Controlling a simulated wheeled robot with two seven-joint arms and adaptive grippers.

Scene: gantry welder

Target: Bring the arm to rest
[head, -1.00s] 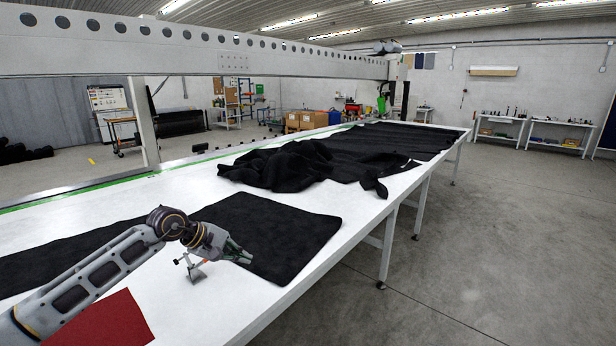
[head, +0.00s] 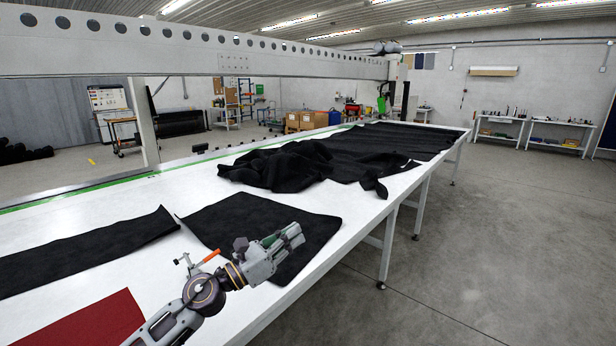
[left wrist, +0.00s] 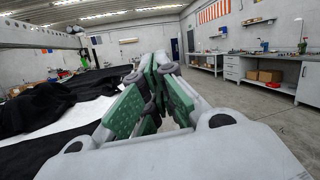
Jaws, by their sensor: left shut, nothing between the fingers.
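My left gripper (head: 292,236) is over the near part of the long white table (head: 110,211), in front of a flat black cloth piece (head: 258,218) in the head view. It is shut and empty. In the left wrist view its green-padded fingers (left wrist: 152,95) are together, pointing out over the room. A small tool with an orange handle (head: 207,258) shows just left of the left wrist; whether it touches the arm I cannot tell. My right gripper is not in view.
Another black cloth strip (head: 80,250) and a red cloth (head: 90,322) lie on the table's near left. A crumpled black cloth heap (head: 280,165) lies farther back. A perforated gantry beam (head: 190,50) spans above. The floor right of the table is clear.

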